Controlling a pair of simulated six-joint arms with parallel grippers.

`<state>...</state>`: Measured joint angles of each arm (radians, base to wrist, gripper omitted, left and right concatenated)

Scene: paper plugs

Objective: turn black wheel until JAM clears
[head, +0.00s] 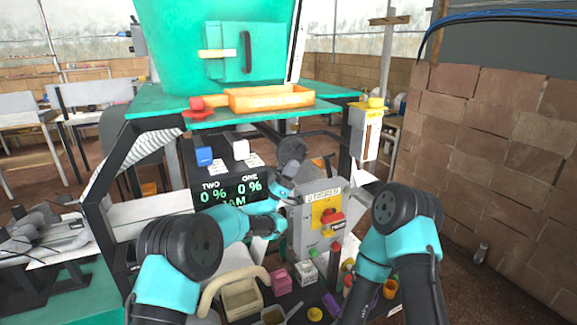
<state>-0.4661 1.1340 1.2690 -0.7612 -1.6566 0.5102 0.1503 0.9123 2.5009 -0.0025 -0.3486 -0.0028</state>
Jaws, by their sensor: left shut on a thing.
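The black wheel (292,149) is in the middle of the head view, under the green machine top. My left gripper (284,180) reaches up to it from below and is shut on it; the fingertips are partly hidden and small. The dark display (228,190) left of the gripper reads TWO 0 % and ONE 0 %, with JAM in green below, partly covered by my left arm. My right arm is bent at the right of the view; its gripper cannot be made out.
A grey control box (314,225) with a red knob on a yellow plate stands right of my left gripper. An orange tray (270,98) sits on the green top. A brick wall (500,150) bounds the right.

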